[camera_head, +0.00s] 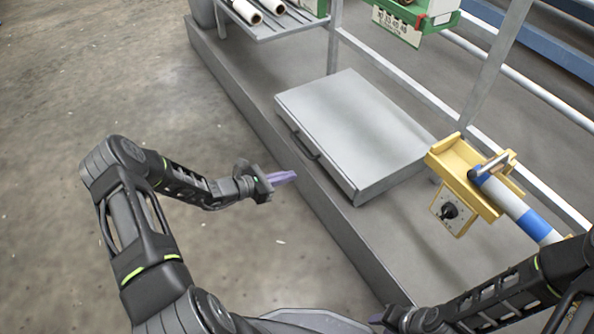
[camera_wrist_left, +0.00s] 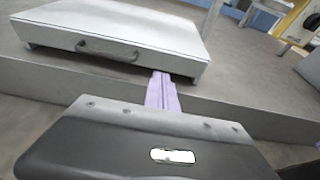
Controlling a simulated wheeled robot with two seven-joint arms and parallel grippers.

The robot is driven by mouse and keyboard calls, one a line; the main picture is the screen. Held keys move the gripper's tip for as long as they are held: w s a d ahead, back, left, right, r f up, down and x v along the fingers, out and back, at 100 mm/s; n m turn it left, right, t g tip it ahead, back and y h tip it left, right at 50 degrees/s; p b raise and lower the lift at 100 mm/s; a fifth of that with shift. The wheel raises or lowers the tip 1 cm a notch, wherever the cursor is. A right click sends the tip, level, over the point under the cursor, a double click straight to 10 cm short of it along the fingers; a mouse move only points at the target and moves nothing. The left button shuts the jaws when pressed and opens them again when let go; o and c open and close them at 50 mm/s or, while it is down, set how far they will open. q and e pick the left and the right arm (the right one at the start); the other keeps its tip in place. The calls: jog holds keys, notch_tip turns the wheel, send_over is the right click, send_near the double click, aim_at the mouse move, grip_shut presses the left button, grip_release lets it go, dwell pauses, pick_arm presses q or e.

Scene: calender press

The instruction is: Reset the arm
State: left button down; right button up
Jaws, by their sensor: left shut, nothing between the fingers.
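My left gripper (camera_head: 283,178) is in the middle of the head view, its purple fingers together and empty. It hangs over the floor beside the edge of the raised platform, to the left of a grey box. In the left wrist view the purple fingers (camera_wrist_left: 162,92) are shut and point toward the platform edge below the box. My right arm (camera_head: 500,300) comes in from the lower right of the head view. A small bit of my right gripper (camera_head: 377,318) shows at the bottom edge, too little to tell its state.
The grey box (camera_head: 350,125) with a front handle (camera_head: 303,147) lies on the platform (camera_head: 240,85). A yellow bracket (camera_head: 460,170) with a dial and a blue-white roller (camera_head: 515,207) stands at right. A shelf (camera_head: 285,25) with rolls is behind. The floor (camera_head: 90,80) at left is clear.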

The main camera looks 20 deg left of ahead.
pick_arm(q)
jog(key=shift+s+a+f, duration=0.1)
dwell(0.5)
